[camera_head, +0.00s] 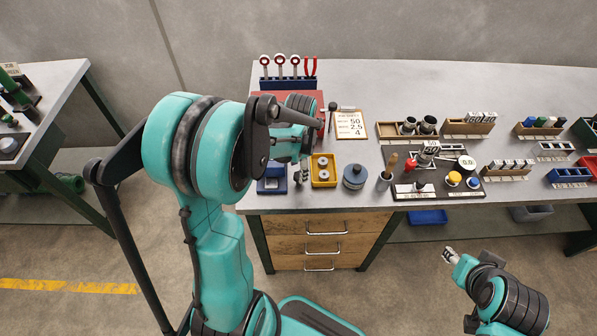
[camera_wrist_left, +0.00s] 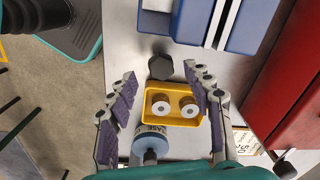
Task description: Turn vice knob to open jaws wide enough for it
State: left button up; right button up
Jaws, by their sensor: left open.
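A blue vice (camera_wrist_left: 187,22) lies at the top of the left wrist view, with light metal strips between its blue blocks. Its blue body (camera_head: 271,185) also shows at the table's front left in the head view, partly hidden by my arm. A dark faceted knob (camera_wrist_left: 160,66) shows just below the vice in the wrist view, between and slightly beyond my fingertips. My left gripper (camera_wrist_left: 163,76) is open with purple-padded fingers spread, and nothing is held. It hangs over the table (camera_head: 302,174) beside the vice. My right gripper (camera_head: 450,256) is small at lower right, away from the table; its opening is unclear.
A yellow tray (camera_head: 323,183) with two rolls sits right of the vice. A blue-grey round can (camera_head: 355,176) stands beside it. A red box (camera_wrist_left: 283,100) lies near the left gripper. Racks and a dark board (camera_head: 440,190) fill the table further right.

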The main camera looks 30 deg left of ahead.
pick_arm(q)
jog(key=f, duration=0.3)
jog(key=shift+w+b, duration=0.2)
jog(key=shift+b, duration=0.1)
jog(key=shift+f, duration=0.35)
jog(key=shift+c, duration=0.2)
jog(key=c, duration=1.1)
jog(key=shift+n, duration=0.3)
jog(key=n+b, duration=0.1)
jog(key=n, duration=0.8)
jog(key=shift+n+b, duration=0.3)
jog(key=shift+n, duration=0.1)
jog(key=n, duration=0.5)
jog(key=shift+n, duration=0.3)
jog(key=n, duration=0.5)
jog(key=shift+g+b, duration=0.3)
jog(key=shift+b, duration=0.05)
